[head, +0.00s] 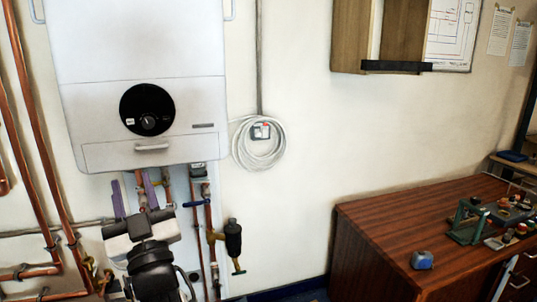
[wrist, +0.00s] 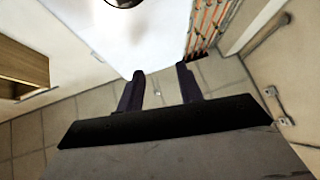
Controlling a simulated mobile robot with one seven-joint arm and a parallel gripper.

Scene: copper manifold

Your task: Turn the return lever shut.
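My gripper (head: 133,182) is below the white boiler in the head view, its two dark purple fingers apart and pointing up. It is open and empty; the wrist view shows clear space between the fingertips (wrist: 160,72). A blue lever (head: 196,203) sits roughly level across a pipe to the right of my gripper. A small red part (head: 142,198) shows behind and between my fingers, partly hidden. I cannot tell which of these is the return lever. No lever is clear in the wrist view.
The boiler (head: 140,60) hangs above my gripper. Copper pipes (head: 40,150) run down at the left. A coiled white cable (head: 260,145) hangs on the wall. A wooden desk (head: 370,230) with tools stands at the right. The wall between cable and desk is clear.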

